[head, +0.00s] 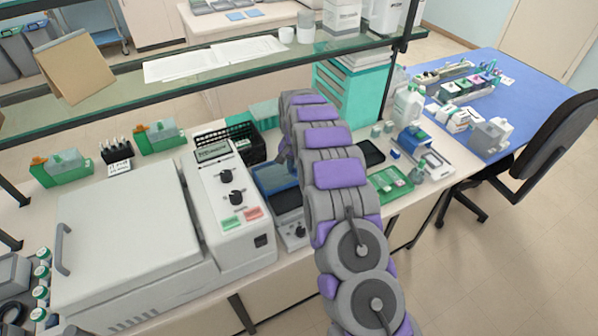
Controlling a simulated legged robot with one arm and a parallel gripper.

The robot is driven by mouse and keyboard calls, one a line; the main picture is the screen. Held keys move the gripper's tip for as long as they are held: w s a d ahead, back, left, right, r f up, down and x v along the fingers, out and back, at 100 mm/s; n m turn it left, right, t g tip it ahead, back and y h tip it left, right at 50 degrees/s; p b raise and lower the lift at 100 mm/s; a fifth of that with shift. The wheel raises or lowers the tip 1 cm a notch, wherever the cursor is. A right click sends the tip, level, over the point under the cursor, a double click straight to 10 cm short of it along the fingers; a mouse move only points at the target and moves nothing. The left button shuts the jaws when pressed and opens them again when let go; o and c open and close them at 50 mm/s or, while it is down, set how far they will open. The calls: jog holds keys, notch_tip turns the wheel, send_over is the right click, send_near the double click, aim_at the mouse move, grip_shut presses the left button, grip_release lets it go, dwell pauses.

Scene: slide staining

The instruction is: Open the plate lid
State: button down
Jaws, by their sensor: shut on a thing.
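A small bench device (296,234) with a dial on its front stands right of the white control unit. Its blue see-through plate lid (272,178) appears tilted up at the back, over a dark plate (290,201). My arm rises in front of it and bends down behind, covering the device's right side. Only a grey part of my gripper (284,152) shows, at the lid's upper edge. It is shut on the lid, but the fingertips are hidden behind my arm.
A large white lidded machine (125,235) fills the bench at left, beside the control unit (228,190). A glass shelf (210,75) runs above the bench's back. A black basket (243,141), a dark tablet (370,153) and a green tray (390,183) stand nearby.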

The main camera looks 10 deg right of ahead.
jog(key=shift+w+a, duration=0.3)
jog(key=shift+w, duration=0.6)
jog(key=c, duration=1)
grip_release()
notch_tip(320, 180, up, 17)
jog(key=p, duration=0.1)
jog(key=shift+r+p, duration=0.15)
jog(key=shift+p, duration=0.25)
jog(key=shift+w+a, duration=0.1)
